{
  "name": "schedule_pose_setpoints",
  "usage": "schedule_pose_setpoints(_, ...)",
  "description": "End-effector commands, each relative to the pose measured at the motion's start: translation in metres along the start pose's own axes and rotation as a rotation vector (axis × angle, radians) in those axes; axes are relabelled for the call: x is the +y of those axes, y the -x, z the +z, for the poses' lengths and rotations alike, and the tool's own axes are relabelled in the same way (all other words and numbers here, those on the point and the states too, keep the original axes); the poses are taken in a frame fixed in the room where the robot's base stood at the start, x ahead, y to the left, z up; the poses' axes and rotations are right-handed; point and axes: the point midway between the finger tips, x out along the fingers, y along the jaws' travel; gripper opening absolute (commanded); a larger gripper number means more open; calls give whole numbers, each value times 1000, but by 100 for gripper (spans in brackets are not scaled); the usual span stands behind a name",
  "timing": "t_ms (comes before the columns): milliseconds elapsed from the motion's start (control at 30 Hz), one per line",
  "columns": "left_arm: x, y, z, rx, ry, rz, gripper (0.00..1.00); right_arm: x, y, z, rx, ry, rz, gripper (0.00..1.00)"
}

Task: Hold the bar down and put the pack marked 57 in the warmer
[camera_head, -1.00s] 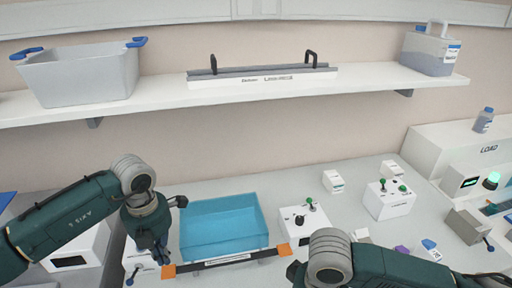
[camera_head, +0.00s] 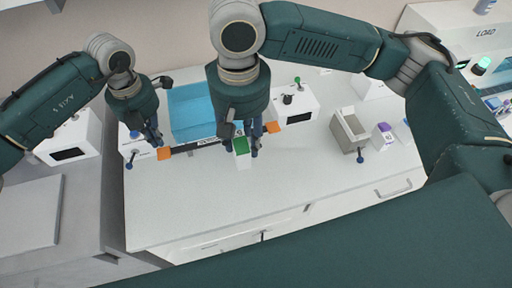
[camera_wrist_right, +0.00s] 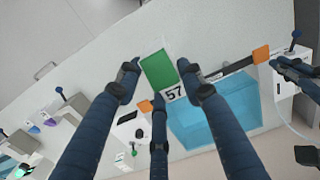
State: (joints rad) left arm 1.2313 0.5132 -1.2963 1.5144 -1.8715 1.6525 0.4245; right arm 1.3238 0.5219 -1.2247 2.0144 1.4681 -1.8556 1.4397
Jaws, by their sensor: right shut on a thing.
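A white pack with a green top (camera_head: 241,146) is in my right gripper (camera_head: 243,138), whose fingers are shut around it. In the right wrist view the pack (camera_wrist_right: 158,71) shows the label 57. It is held over the near edge of the dark bar, close to the right orange end. The bar (camera_head: 184,149) has orange ends and runs along the front of the blue basin (camera_head: 190,112), which seems to be the warmer. My left gripper (camera_head: 154,141) is beside the bar's left orange end; contact and finger opening are unclear. My right arm hides part of the basin.
A grey open box (camera_head: 348,130) and a white pack with a purple top (camera_head: 383,135) stand to the right. A white control box (camera_head: 292,103) stands right of the basin. The front counter (camera_head: 230,200) is clear.

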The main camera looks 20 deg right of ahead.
Motion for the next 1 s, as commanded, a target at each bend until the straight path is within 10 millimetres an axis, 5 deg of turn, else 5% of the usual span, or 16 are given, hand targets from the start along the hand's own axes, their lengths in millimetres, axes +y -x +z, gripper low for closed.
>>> schedule_pose_setpoints(600,0,0,0,0,0,0,0,-1,-33,-46,0,-3,-1,11)
schedule_pose_setpoints(1000,0,0,0,0,0,0,0,-1,-37,-51,1,-1,-2,11)
